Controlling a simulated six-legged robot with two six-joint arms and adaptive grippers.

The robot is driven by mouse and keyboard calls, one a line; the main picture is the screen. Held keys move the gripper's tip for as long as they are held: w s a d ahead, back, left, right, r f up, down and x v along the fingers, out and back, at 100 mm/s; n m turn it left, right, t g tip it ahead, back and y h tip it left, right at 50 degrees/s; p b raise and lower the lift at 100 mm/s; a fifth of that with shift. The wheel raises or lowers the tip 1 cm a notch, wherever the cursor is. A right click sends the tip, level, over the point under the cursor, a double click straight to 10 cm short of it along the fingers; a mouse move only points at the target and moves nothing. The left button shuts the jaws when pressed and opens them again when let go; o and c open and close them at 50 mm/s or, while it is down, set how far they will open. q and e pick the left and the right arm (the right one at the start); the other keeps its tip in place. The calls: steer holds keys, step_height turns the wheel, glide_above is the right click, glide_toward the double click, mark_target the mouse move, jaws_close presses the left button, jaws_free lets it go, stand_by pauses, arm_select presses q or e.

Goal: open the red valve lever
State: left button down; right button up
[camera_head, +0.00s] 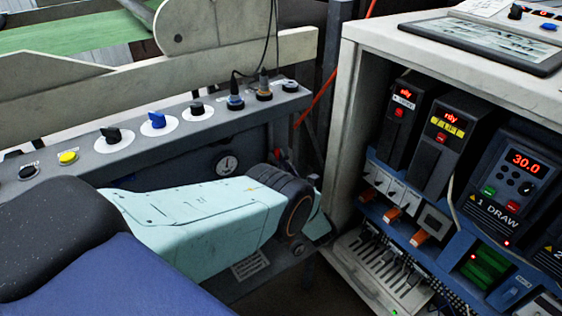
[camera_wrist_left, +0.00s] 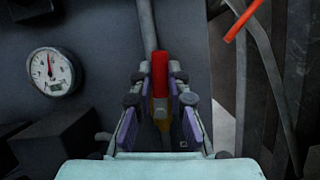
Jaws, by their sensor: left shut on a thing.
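The red valve lever (camera_wrist_left: 159,72) stands upright in the left wrist view, in line with a grey pipe behind it. A yellowish part (camera_wrist_left: 160,112) shows below the red sleeve. My left gripper (camera_wrist_left: 160,100) is shut on the lever, with a finger on each side of its lower part. In the head view my pale green left arm reaches right along the grey panel, and its wrist hides most of the gripper and the lever. My right gripper is in neither view.
A round dial gauge (camera_wrist_left: 48,72) sits left of the lever, and also shows in the head view (camera_head: 227,165). A panel with knobs (camera_head: 113,138) runs above my arm. A cabinet (camera_head: 345,110) with control units stands close on the right. A red rod (camera_wrist_left: 243,22) slants nearby.

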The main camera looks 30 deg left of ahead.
arm_select(q)
steer(key=shift+s+n+g, duration=0.15)
steer(key=shift+n+g, duration=0.15)
steer(key=shift+n, duration=0.5)
steer(key=c, duration=1.3)
jaws_free()
steer(key=v, duration=1.2)
steer(key=shift+f, duration=0.1)
steer(key=shift+a, duration=0.1)
